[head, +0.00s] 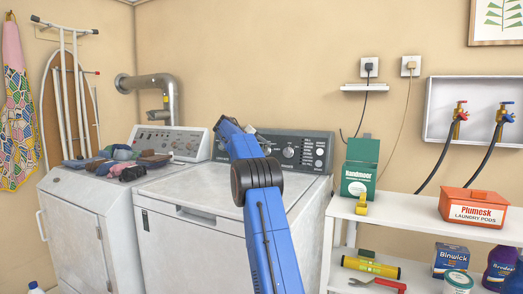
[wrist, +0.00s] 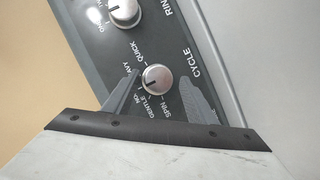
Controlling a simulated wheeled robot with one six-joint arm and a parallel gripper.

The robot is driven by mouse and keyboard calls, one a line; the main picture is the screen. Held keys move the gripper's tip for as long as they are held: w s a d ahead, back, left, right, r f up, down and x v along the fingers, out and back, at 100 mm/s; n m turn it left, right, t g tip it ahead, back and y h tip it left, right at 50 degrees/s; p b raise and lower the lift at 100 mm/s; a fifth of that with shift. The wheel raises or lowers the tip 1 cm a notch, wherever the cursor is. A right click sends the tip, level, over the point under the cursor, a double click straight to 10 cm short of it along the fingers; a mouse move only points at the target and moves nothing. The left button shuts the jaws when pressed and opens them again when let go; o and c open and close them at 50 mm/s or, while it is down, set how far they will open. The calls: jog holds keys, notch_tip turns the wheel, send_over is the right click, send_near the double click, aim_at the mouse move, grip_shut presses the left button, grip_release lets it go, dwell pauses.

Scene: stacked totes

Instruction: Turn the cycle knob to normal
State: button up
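The cycle knob (wrist: 157,79) is a round silver-topped dial on the dark control panel (wrist: 110,50), seen close in the wrist view. CYCLE, QUICK, SPIN and GENTLE are printed around it; a label starting "NO" is partly covered by a finger. I cannot tell surely which label its mark points to. My gripper (wrist: 159,81) is open, with one grey finger on each side of the knob and gaps between. In the head view the panel (head: 318,153) stands at the back of the right-hand machine, and my blue arm hides my gripper and part of the panel.
A second knob (wrist: 123,10), beside RINSE lettering, is near. A white shelf (head: 400,211) at right holds a green box (head: 358,180) and an orange box (head: 472,208). The right machine's lid is clear.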

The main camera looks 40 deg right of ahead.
jog(key=shift+r, duration=0.15)
jog(key=v, duration=1.7)
jog(key=shift+a, duration=0.15)
jog(key=shift+s, duration=0.1)
